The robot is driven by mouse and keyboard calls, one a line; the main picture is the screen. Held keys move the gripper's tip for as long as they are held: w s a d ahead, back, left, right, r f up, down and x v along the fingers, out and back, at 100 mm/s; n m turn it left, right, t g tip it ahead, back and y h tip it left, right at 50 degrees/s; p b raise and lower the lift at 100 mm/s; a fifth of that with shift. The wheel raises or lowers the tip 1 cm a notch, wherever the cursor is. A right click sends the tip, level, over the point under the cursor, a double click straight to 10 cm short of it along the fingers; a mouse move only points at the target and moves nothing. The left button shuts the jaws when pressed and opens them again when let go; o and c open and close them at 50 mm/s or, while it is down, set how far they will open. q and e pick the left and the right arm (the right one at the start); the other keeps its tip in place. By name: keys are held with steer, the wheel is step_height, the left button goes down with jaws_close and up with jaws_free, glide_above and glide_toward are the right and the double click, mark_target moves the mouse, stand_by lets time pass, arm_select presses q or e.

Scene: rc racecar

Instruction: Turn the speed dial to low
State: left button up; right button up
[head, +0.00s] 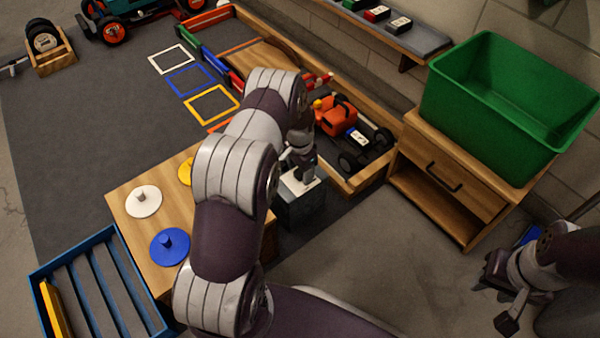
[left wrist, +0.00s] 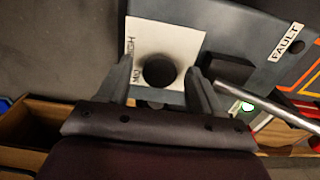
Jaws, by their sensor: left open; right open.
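The speed dial (left wrist: 158,70) is a dark round knob on a white plate (left wrist: 182,35) in the left wrist view. Lettering, partly hidden, runs along the plate's left edge; I cannot read the dial's setting. The plate is on a dark grey control box (head: 299,210), whose white top shows in the head view under my left gripper (head: 301,172). My left gripper (left wrist: 160,74) is open, with one finger on each side of the knob; contact cannot be told. My right gripper (head: 508,292) is open and empty at lower right, far from the box.
Beside the dial are a black block (left wrist: 228,68), a FAULT label (left wrist: 286,42) and a metal rod (left wrist: 265,108). A wooden table (head: 130,205) with coloured discs stands left of the box. A framed track area with an orange car (head: 337,117) lies behind. A green bin (head: 490,130) is at right.

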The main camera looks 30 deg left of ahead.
arm_select(q)
steer(key=c, duration=1.1)
steer(key=shift+o, duration=0.2)
steer(key=shift+r+n+p, duration=0.2)
steer(key=shift+n+p, duration=0.5)
steer(key=shift+p, duration=0.1)
steer(key=shift+n+p, duration=0.9)
steer(key=shift+n, duration=0.2)
steer(key=n+p, duration=0.1)
steer(key=n, duration=0.2)
steer(key=shift+p, duration=0.3)
steer(key=shift+f+n+p, duration=0.15)
steer(key=shift+n+p, duration=0.3)
steer(key=shift+n, duration=0.75)
